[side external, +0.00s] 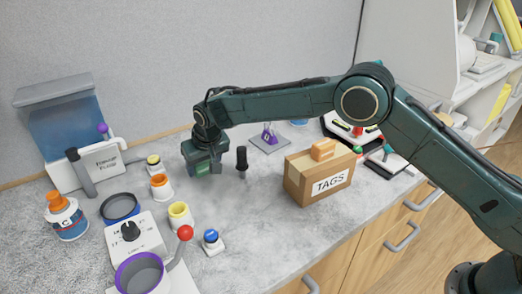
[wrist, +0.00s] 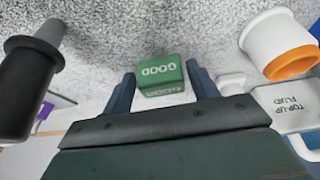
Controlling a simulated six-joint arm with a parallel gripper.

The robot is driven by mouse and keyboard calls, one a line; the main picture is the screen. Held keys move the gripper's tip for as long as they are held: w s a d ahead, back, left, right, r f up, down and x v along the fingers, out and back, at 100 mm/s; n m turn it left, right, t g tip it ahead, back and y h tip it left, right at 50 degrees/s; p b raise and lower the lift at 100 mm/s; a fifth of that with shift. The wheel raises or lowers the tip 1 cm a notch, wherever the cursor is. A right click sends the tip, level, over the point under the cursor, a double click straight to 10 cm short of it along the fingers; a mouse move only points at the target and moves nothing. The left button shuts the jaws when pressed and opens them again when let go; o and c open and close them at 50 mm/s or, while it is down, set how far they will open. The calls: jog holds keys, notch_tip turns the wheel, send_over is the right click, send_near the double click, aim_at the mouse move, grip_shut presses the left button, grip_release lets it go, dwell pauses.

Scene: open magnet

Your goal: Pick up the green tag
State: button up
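The green tag (wrist: 160,72) is a small block lettered GOOD, upside down in the wrist view, with a second lettered face below. My gripper (wrist: 161,80) has one dark finger on each side of it, near the fingertips. Whether the tag rests on the counter is hidden there.
A black-handled tool (side external: 242,160) stands just right of my gripper. Jars with orange (side external: 160,187) and yellow (side external: 180,214) rims stand left and in front. A cardboard TAGS box (side external: 305,185) is to the right. The counter (side external: 258,225) before the box is clear.

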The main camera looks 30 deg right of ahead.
aim_at(204, 163)
jog(key=c, duration=0.6)
jog(key=shift+r, duration=0.15)
jog(key=shift+r, duration=4.9)
